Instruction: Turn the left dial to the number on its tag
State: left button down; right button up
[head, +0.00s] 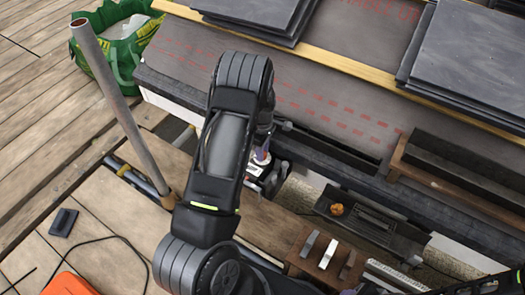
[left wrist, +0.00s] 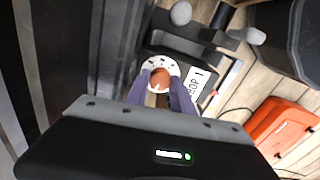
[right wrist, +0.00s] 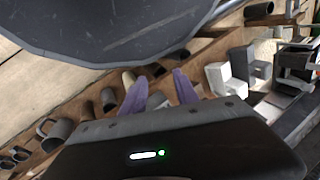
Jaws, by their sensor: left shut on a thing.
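The dial (left wrist: 150,66) shows in the left wrist view as a white round face with dark marks and a reddish-brown knob (left wrist: 160,75) at its middle. My left gripper (left wrist: 160,90) is shut on the knob, one purple finger on each side. A white tag (left wrist: 197,84) with dark writing lies beside the dial; it is turned and too small to read surely. In the head view my left arm hides most of the dial. My right gripper (right wrist: 158,82) is open and empty, above a wooden rack in the right wrist view.
The wooden rack (right wrist: 83,104) holds several tubes and blocks. In the head view, dark slates (head: 465,60) lie on the roof, a grey pipe (head: 115,95) stands left of my arm, and a green bag (head: 125,50) is at the back left. An orange case (left wrist: 280,130) lies on the planks.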

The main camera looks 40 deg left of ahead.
pick_arm(q)
jog(key=c, duration=1.1)
grip_release()
